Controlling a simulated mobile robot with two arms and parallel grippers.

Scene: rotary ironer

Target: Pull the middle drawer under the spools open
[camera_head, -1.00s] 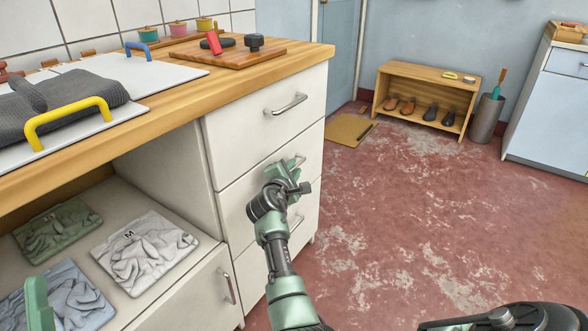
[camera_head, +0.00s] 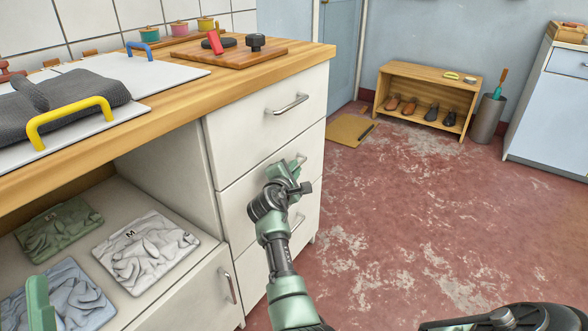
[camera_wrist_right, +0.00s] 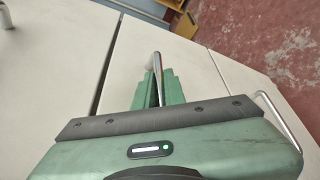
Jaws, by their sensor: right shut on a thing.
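The white middle drawer (camera_head: 240,193) is in the cabinet below the spools (camera_head: 178,29), and its front looks flush with the top drawer (camera_head: 250,125). My right gripper (camera_head: 290,172) is at the middle drawer's metal handle (camera_head: 301,158) and hides part of it. In the right wrist view the green fingers (camera_wrist_right: 160,88) are shut on the handle bar (camera_wrist_right: 157,62). A green part of my left gripper (camera_head: 40,305) shows at the lower left edge, too cut off to tell its state.
The bottom drawer's handle (camera_head: 297,224) is just below my right gripper. An open shelf with folded cloths (camera_head: 145,250) lies to the left.

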